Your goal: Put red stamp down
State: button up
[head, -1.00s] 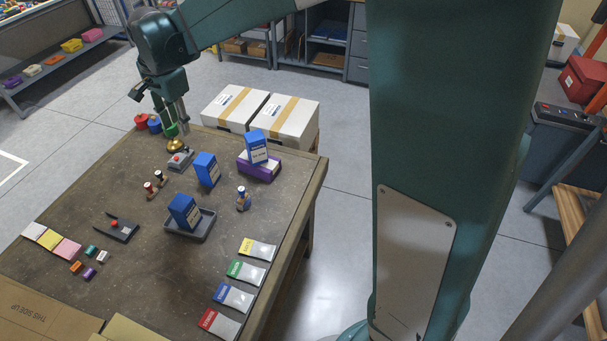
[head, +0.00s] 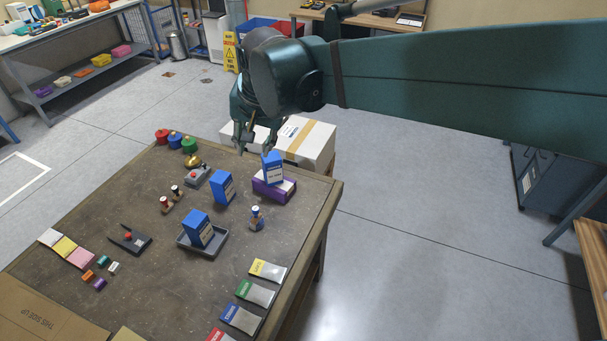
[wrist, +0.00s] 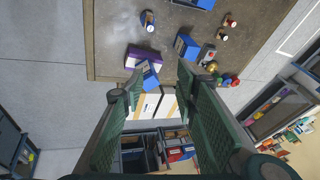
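My gripper (head: 256,143) is raised behind the far edge of the table, beyond the blue box on the purple box. In the wrist view my gripper (wrist: 160,86) has its two fingers spread, with nothing held between them.
Blue boxes stand mid-table (head: 222,187), in a grey tray (head: 183,241) and on a purple box (head: 262,188). White cartons (head: 310,138) stand behind the table.

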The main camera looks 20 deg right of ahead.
jog(key=s+d+f+n+t, duration=0.1)
jog(key=s+d+n, duration=0.1)
jog(key=s, duration=0.4)
jog(key=s+d+f+n, duration=0.2)
jog(key=s+d, duration=0.2)
jog(key=s, duration=0.2)
jog(key=s+d+f+n+t, duration=0.1)
jog(key=s+d+f+n, duration=0.1)
jog(key=s, duration=0.4)
jog(key=shift+s+d+f+t+h, duration=0.2)
jog(key=shift+s+d+t+h, duration=0.15)
jog(key=shift+d, duration=0.55)
jog(key=shift+w, duration=0.1)
